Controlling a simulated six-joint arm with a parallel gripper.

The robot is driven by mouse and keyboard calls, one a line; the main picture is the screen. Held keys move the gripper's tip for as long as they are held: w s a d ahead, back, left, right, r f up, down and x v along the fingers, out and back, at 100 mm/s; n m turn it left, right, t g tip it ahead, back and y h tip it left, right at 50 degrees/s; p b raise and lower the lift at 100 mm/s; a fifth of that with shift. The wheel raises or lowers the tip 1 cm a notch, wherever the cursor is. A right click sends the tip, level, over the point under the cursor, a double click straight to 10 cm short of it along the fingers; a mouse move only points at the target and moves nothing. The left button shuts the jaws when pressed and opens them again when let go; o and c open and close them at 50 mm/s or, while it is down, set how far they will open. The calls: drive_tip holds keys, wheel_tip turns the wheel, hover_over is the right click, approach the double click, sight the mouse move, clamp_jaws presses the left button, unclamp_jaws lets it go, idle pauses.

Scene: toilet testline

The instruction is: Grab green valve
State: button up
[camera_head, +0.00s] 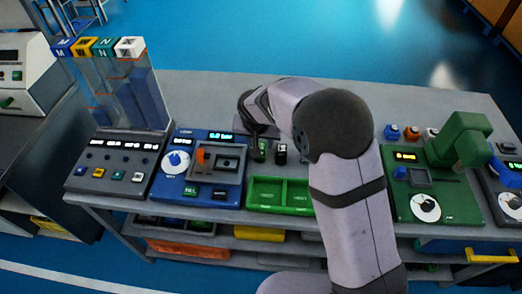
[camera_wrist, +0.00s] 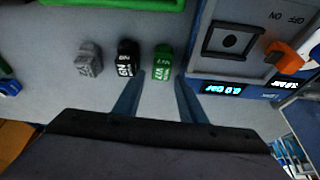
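The green valve (camera_wrist: 162,63) is a small green block with white lettering, standing on the grey bench top. In the wrist view it lies just beyond the gap between my fingertips, nearer the right finger. It also shows in the head view (camera_head: 262,150), below my dark gripper (camera_head: 256,122). My gripper (camera_wrist: 156,88) is open, with nothing visible between its two fingers. A black valve (camera_wrist: 127,60) stands left of the green one in the wrist view, near the left finger. A grey valve (camera_wrist: 88,58) stands further left.
A green two-compartment tray (camera_head: 250,193) sits in front of the valves in the head view. A blue test station (camera_head: 177,190) with an orange lever (camera_wrist: 291,53) is close beside the green valve. A green machine (camera_head: 460,141) stands to the right.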

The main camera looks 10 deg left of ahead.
sight(261, 145)
drive_tip(key=shift+p+x, duration=1.15)
drive_tip(key=shift+x, duration=1.4)
drive_tip(key=shift+a, duration=0.2)
drive_tip(key=c, duration=0.9)
